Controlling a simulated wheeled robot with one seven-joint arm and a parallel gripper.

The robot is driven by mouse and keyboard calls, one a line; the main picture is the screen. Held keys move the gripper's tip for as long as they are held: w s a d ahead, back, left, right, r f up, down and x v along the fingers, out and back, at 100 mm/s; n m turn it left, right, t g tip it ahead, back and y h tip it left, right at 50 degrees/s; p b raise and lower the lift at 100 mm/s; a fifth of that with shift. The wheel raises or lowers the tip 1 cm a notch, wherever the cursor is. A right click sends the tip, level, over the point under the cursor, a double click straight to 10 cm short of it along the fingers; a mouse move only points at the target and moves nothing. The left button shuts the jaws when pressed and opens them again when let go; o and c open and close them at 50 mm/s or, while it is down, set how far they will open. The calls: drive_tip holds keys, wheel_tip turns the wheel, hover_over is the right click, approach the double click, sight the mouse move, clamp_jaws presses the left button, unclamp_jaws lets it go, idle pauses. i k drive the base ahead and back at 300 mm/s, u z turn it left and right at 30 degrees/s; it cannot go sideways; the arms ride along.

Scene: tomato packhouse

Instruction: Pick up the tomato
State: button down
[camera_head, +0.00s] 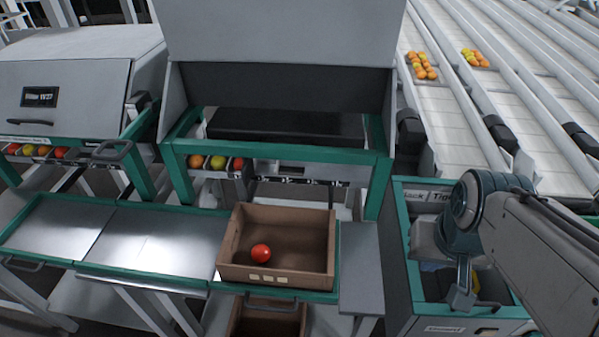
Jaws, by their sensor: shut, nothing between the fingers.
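A red tomato (261,253) lies inside a brown open crate (325,235), near its front wall and left of its middle. The crate sits on the green-framed metal bench. My gripper (462,300) is at the right, pointing down over a green-edged grey bin. It is shut and empty. It is well to the right of the crate and apart from the tomato.
A grey machine with a raised lid (280,30) stands behind the crate. Small trays of tomatoes (217,163) sit under it. The metal bench (160,240) left of the crate is bare. Conveyor lanes (455,130) with orange tomatoes (425,72) run at the upper right. Another brown crate (265,318) stands below the bench.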

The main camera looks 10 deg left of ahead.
sight(260, 253)
drive_tip(key=u, duration=1.35)
